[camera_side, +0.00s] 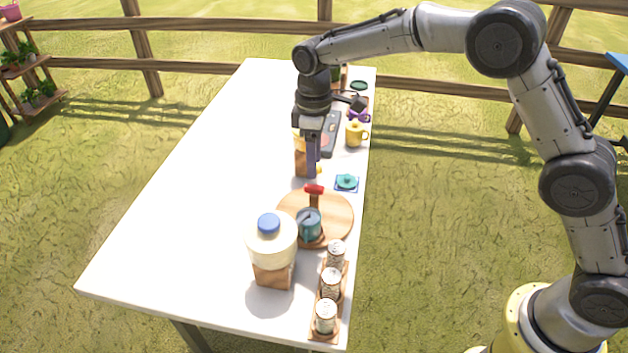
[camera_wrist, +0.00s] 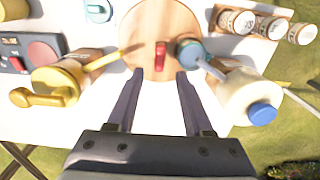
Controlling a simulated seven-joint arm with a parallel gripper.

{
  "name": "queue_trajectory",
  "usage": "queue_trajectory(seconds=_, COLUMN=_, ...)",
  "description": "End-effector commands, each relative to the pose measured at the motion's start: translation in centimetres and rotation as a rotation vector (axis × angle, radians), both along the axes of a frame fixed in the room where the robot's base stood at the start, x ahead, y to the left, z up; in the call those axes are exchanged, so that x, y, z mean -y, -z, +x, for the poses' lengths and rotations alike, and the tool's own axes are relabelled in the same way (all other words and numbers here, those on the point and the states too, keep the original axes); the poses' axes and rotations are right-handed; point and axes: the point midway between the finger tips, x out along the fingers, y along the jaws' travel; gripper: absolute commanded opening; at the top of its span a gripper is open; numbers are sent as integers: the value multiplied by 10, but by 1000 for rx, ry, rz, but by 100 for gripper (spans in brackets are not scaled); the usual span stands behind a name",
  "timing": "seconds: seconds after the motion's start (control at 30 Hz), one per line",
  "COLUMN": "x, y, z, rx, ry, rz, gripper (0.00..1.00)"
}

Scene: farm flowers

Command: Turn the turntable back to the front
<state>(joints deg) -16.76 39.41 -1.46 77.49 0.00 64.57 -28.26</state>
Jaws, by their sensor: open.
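The turntable (camera_side: 338,212) is a round wooden disc on the white table. A red-topped handle (camera_side: 314,189) stands at its far edge in the side view. A teal mug (camera_side: 309,228) is on the disc near its front. My gripper (camera_side: 312,174) points down behind the handle, above the table. In the wrist view my gripper (camera_wrist: 160,74) is open, its two fingers apart with nothing between them. The red handle (camera_wrist: 160,55) appears just beyond the fingertips, roughly centred between them; the turntable (camera_wrist: 150,20) extends beyond it. Contact with the handle cannot be made out.
A cream dispenser with a blue lid (camera_side: 272,242) stands close beside the disc. Cans in a wooden rack (camera_side: 330,286) line the near right edge. A yellow dispenser (camera_wrist: 62,78) stands near my gripper. A yellow mug (camera_side: 354,133) is farther back. The table's left is clear.

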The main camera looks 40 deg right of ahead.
Motion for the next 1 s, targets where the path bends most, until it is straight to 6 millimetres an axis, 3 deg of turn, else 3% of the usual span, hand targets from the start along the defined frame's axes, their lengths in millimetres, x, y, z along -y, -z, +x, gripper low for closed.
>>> queue_trajectory(seconds=0.1, x=0, y=24, z=-1, rx=-4, ry=0, rz=-1, gripper=51)
queue_trajectory(seconds=0.3, x=0, y=52, z=0, rx=-1, ry=0, rz=0, gripper=51)
queue_trajectory(seconds=0.5, x=0, y=64, z=0, rx=-1, ry=0, rz=-1, gripper=51)
queue_trajectory(seconds=0.77, x=0, y=65, z=0, rx=0, ry=0, rz=0, gripper=51)
queue_trajectory(seconds=1.0, x=0, y=65, z=0, rx=0, ry=0, rz=0, gripper=12)
